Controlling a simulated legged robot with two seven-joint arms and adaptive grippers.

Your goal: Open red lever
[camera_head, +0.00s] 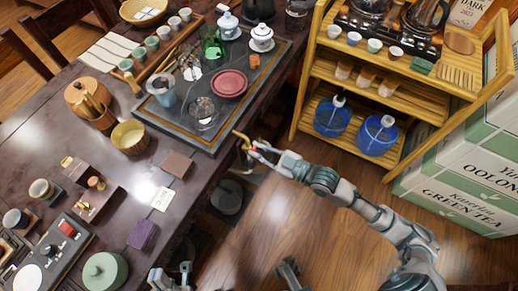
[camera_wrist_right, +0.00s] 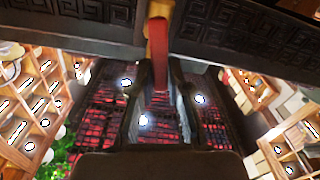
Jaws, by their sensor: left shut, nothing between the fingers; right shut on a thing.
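The red lever is a narrow bar with a yellowish end, seen in the wrist view (camera_wrist_right: 159,62) at the dark carved table edge. In the head view its yellowish part (camera_head: 240,136) shows beside the table's right edge. My right gripper (camera_head: 250,151) is shut on the lever; in the wrist view the bar runs down between its dark fingers (camera_wrist_right: 159,105). The fingers partly hide the lever. My left gripper (camera_head: 171,276) is shut and empty at the bottom of the head view, partly cut off by the frame.
The dark table (camera_head: 215,165) holds a tea tray (camera_head: 140,111) with cups and a red plate (camera_head: 229,83), and a panel (camera_head: 50,262) with a red button. A wooden shelf (camera_head: 310,93) stands at the right, beside tea boxes (camera_head: 470,190). Open floor (camera_head: 290,230) lies between.

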